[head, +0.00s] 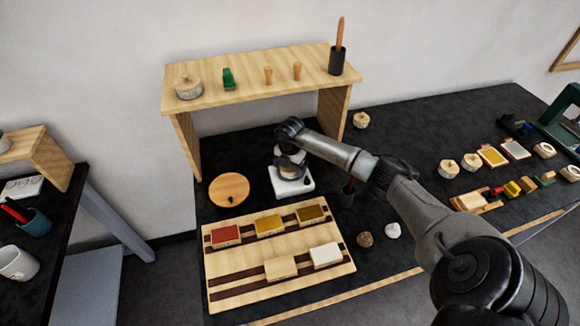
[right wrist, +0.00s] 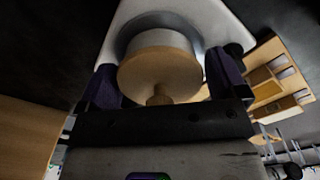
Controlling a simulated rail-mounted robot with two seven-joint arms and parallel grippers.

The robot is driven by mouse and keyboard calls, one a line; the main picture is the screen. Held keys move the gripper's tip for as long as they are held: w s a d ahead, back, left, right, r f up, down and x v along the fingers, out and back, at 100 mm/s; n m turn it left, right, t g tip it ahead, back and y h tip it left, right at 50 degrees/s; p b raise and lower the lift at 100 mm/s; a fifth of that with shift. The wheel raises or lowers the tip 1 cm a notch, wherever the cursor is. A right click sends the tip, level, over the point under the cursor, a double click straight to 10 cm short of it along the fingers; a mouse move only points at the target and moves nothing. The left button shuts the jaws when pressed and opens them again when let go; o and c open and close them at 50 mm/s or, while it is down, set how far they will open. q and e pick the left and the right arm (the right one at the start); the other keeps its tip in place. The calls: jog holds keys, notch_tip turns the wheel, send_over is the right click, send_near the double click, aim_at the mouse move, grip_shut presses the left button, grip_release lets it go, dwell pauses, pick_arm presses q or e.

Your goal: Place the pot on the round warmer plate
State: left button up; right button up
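The pot (right wrist: 160,72) has a pale body and a round wooden lid with a knob. In the right wrist view it is upright between the two dark fingers of my right gripper (right wrist: 165,82), which look closed against its sides. The round grey warmer plate (right wrist: 122,38) on its white base lies directly under the pot; whether they touch is hard to tell. In the head view my right gripper (head: 290,153) is over the white warmer base (head: 291,184) and mostly hides the pot. My left gripper is not in view.
A wooden shelf (head: 255,85) stands behind the warmer, its right leg close to my arm. A round wooden board (head: 229,190) lies to the left. A wooden tray (head: 235,275) with coloured blocks is in front. Small round items (head: 392,230) lie to the right.

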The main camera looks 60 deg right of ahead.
jog(key=shift+o, duration=0.7)
jog(key=shift+r, duration=0.1)
